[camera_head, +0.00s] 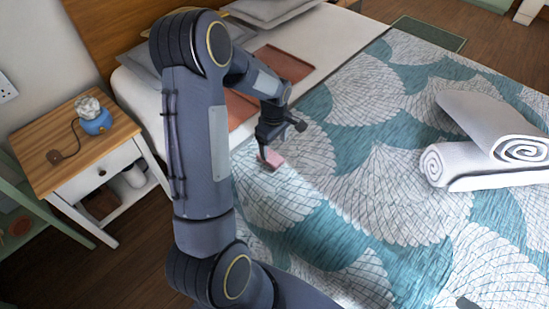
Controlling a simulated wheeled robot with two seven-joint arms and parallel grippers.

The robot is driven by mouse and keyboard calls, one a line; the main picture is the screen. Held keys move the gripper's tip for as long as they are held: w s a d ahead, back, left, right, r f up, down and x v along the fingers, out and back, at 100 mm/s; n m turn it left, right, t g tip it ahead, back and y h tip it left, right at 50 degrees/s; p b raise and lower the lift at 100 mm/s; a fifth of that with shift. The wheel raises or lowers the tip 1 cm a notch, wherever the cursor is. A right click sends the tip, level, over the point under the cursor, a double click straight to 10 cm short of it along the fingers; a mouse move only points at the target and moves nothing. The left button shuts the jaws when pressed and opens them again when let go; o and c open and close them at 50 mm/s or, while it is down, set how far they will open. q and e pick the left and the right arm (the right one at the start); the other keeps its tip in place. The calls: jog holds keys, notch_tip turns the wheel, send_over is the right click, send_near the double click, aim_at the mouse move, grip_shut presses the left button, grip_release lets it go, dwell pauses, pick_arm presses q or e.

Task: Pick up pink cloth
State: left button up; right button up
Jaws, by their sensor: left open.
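The pink cloth (274,160) is a small folded piece lying on the teal and white patterned bedspread (310,240). My left gripper (268,157) points down right at the cloth, with its fingertips at the cloth's left part. It is open. Whether the fingers touch the cloth or stand around it is too small to tell. My left arm fills the middle of the view and hides part of the bed's near side. My right gripper is not clearly seen.
White rolled towels (480,150) lie on the bed at the right. A brown tray-like piece (284,64) and grey pillows (265,10) are near the headboard. The bed's middle is clear.

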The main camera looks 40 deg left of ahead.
aim_at(271, 154)
pick_arm(q)
jog(key=f, duration=0.5)
jog(key=shift+s+a, duration=0.2)
jog(key=shift+a, duration=0.2)
jog(key=shift+c, duration=0.3)
jog(key=c, duration=1)
